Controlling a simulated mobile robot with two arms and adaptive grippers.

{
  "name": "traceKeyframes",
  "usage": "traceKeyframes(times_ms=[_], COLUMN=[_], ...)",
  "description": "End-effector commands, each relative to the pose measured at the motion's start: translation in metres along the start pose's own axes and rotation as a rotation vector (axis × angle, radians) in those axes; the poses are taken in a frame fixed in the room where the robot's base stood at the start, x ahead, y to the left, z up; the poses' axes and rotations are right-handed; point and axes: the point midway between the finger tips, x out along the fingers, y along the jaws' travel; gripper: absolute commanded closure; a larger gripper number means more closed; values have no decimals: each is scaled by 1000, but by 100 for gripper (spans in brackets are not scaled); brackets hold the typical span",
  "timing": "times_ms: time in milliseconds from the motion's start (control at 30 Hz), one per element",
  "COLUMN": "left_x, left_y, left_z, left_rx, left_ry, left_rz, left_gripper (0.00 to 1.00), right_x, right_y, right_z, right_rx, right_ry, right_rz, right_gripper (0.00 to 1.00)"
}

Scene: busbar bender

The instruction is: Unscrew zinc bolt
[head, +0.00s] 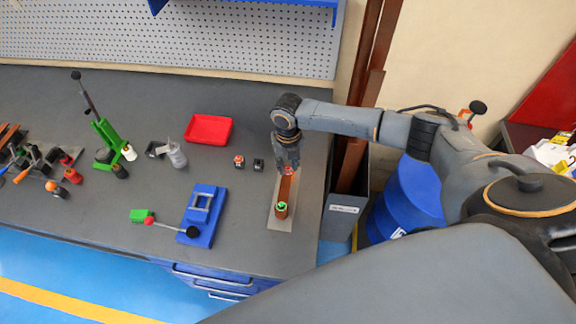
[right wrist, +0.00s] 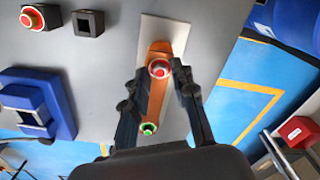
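A copper-coloured busbar (head: 286,187) lies on a pale plate (head: 272,222) on the workbench. It carries a red-ringed bolt head (right wrist: 159,68) at one end and a green-ringed one (right wrist: 148,129) at the other. The green-ringed one also shows in the head view (head: 281,207). I cannot tell by look which is the zinc bolt. My right gripper (head: 287,168) points down over the red-ringed end. In the right wrist view its two fingers (right wrist: 159,70) are spread on either side of the red-ringed bolt head, with visible gaps. My left gripper is not in view.
A blue bending device (head: 203,214), a red tray (head: 208,130) and two small dark blocks stand to the left on the grey bench (head: 90,225). A green lever press (head: 108,135) is farther left. A blue drum (head: 408,198) stands beyond the bench's right edge.

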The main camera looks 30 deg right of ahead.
Motion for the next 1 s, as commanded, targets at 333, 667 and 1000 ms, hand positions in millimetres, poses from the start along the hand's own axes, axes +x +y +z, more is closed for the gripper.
traceKeyframes(times_ms=[333, 667, 1000], left_x=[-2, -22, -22], left_y=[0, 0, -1], left_z=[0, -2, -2], left_rx=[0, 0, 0], left_ry=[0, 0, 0], left_rz=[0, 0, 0], left_gripper=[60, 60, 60], right_x=[1, 1, 1], right_y=[0, 0, 0], right_z=[0, -1, 0], right_rx=[52, 421, 553], right_ry=[0, 2, 0], right_rz=[0, 0, 0], right_gripper=[74, 74, 74])
